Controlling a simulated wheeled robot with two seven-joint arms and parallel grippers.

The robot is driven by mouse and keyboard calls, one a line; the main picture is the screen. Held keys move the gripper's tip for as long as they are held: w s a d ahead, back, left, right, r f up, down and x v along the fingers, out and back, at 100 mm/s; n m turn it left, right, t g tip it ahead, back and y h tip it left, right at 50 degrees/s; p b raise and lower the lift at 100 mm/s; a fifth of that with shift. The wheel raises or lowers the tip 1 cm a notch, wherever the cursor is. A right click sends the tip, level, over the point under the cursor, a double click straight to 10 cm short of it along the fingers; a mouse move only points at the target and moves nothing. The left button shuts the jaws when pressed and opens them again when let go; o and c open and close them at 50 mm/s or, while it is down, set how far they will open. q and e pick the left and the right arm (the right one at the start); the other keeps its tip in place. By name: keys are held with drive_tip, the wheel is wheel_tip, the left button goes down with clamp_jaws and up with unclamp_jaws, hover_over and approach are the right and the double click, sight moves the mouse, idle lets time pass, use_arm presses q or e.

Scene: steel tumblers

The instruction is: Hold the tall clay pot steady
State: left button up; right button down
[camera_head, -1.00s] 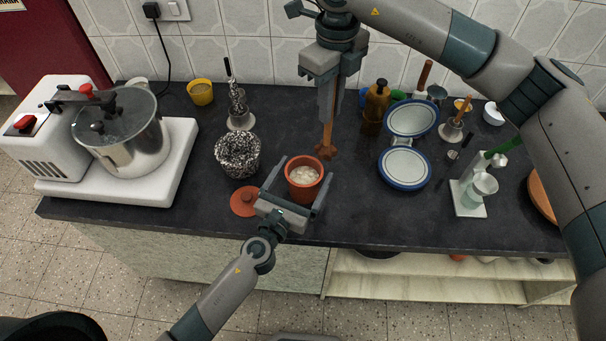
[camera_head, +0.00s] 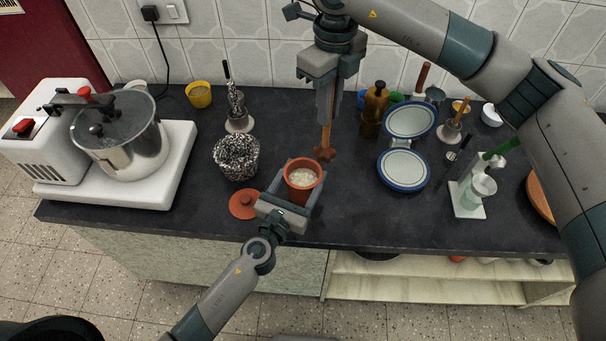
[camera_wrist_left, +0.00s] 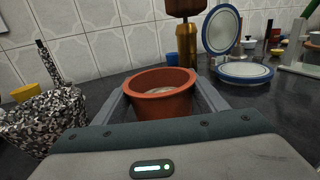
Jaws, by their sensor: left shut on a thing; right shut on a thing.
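The tall clay pot (camera_head: 302,176) is orange-brown, upright on the dark counter, with pale contents inside. My left gripper (camera_head: 294,184) is shut on the pot, one finger on each side of it. In the left wrist view the pot (camera_wrist_left: 160,98) sits between the two fingers, its rim above them. My right gripper (camera_head: 327,118) points down above and behind the pot, shut on a wooden whisk (camera_head: 325,150) with a star-shaped head. The whisk's head is close to the pot's back right rim, outside its mouth in the head view. Its height over the counter is hard to tell.
A clay lid (camera_head: 243,204) lies left of the pot. A black-and-white speckled cup (camera_head: 237,158) stands behind the lid. An open blue-rimmed hinged piece (camera_head: 403,170) and a brown bottle (camera_head: 373,108) stand to the right. The counter's front edge is close.

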drive_tip(key=shift+a+f+n, duration=0.35)
drive_tip(key=shift+a+n, duration=0.5)
drive_tip(key=shift+n, duration=0.15)
drive_tip(key=shift+a+f+n, duration=0.3)
drive_tip(key=shift+a+n, duration=0.5)
drive_tip(key=shift+n, duration=0.2)
drive_tip(key=shift+a+f+n, duration=0.35)
drive_tip(key=shift+a+n, duration=0.5)
drive_tip(key=shift+n, duration=0.15)
drive_tip(key=shift+f, duration=0.2)
drive_tip(key=shift+f, duration=1.6)
drive_tip(key=shift+f, duration=0.25)
drive_tip(key=shift+f, duration=1.95)
drive_tip(key=shift+f, duration=1.95)
